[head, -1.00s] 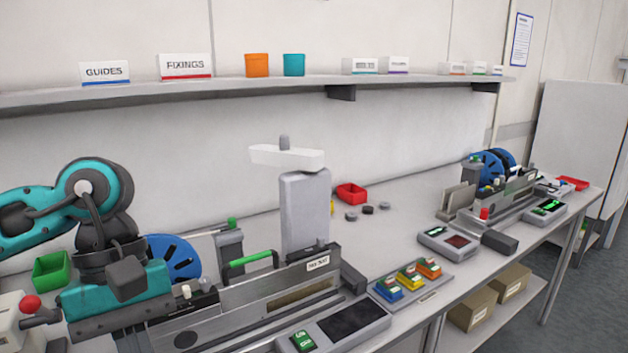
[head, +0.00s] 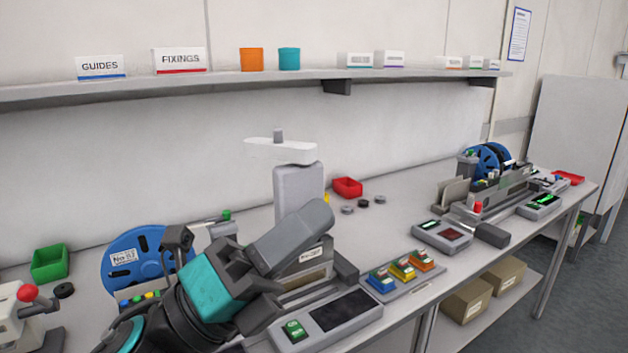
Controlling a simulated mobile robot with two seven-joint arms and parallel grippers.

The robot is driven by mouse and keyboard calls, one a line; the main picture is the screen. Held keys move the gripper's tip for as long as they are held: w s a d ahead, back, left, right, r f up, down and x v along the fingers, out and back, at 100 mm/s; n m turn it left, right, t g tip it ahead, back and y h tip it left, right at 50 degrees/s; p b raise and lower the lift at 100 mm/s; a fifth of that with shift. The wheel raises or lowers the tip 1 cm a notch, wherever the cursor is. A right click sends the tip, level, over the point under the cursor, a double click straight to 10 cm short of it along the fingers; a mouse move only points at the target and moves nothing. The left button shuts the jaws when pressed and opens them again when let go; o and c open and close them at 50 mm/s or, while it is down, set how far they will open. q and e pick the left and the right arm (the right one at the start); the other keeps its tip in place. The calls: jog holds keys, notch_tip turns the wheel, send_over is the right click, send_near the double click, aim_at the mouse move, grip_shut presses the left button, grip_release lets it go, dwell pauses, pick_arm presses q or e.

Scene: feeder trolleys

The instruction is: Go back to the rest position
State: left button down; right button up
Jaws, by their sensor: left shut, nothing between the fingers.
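My left arm comes in from the lower left. Its teal and dark gripper (head: 298,230) is shut and empty, in front of the near feeder trolley and pointing up to the right. It hides much of that trolley (head: 345,268). The trolley's blue reel (head: 135,258) with a white label shows to the left of the wrist. My right gripper is not in view.
A grey post with a white arm (head: 282,150) stands behind. A green bin (head: 50,262) and red-knobbed lever (head: 27,292) are at left. A second trolley (head: 495,190) is farther right.

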pick_arm(q)
jog(key=w+a+f+n+t+y, duration=0.3)
jog(key=a+f+n+t+y, duration=0.15)
jog(key=n+y, duration=0.4)
jog(key=w+a+f+n+t+y, duration=0.4)
jog(key=f+n+t+y, duration=0.15)
jog(key=n, duration=0.65)
jog(key=s+a+f+n+g+y, duration=0.2)
jog(key=a+f+n+g+y, duration=0.2)
jog(key=a+f+n+y, duration=0.4)
jog(key=s+a+f+n+g, duration=0.3)
jog(key=s+f+n+g, duration=0.5)
jog(key=s+f+g, duration=0.85)
jog(key=w+d+f+t+h, duration=0.1)
jog(key=w+f+t, duration=0.1)
jog(key=f+t, duration=0.3)
jog(key=w+d+f+t, duration=0.1)
jog(key=w+f+t, duration=0.1)
jog(key=f+t, duration=0.4)
jog(key=shift+w+d+f+m+h, duration=0.3)
jog(key=shift+w+m+h, duration=0.05)
jog(key=shift+m+h, duration=0.1)
